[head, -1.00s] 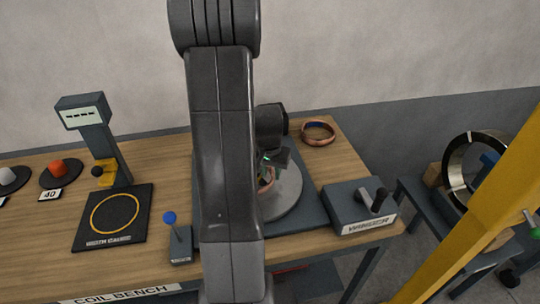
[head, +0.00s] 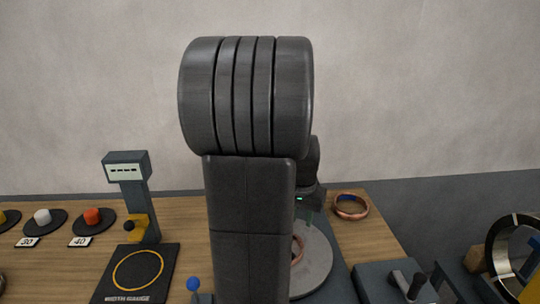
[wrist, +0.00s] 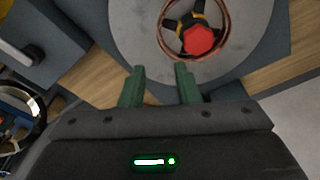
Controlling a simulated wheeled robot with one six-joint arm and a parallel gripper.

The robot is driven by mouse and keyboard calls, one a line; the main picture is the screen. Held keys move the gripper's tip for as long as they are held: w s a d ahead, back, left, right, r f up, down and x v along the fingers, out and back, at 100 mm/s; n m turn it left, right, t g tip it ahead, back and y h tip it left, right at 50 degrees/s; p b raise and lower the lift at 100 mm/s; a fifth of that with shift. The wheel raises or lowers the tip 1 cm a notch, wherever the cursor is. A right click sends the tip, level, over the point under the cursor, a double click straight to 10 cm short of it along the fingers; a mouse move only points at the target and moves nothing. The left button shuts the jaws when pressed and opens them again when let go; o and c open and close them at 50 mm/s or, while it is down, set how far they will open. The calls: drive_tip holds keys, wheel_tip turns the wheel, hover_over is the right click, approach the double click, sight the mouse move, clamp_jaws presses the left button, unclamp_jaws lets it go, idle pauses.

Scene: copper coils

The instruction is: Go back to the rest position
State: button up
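My gripper (wrist: 160,88) shows in the wrist view with its two green fingers apart and nothing between them. Beyond the fingertips, a copper coil (wrist: 228,42) lies around a hub with a red knob (wrist: 199,41) on a round grey plate (wrist: 132,35). The gripper looks apart from the coil. In the head view my arm covers the middle of the bench and most of the gripper. Part of the coil (head: 297,250) and the grey plate (head: 322,262) show to the right of the arm.
Another copper coil (head: 351,206) lies at the bench's back right. A width gauge (head: 135,288) with a yellow ring and a display post (head: 127,168) stand left. A lever box (head: 372,282) is at the front right. A large ring (head: 500,245) stands at far right.

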sight(301, 247)
drive_tip(key=f, duration=0.4)
drive_tip(key=w+f, duration=0.1)
drive_tip(key=f, duration=0.4)
drive_tip(key=d+f, duration=0.1)
drive_tip(key=f, duration=0.4)
drive_tip(key=shift+w, duration=0.4)
drive_tip(key=shift+r+p, duration=0.6)
drive_tip(key=shift+p, duration=0.1)
drive_tip(key=shift+r, duration=0.25)
drive_tip(key=shift+f, duration=0.15)
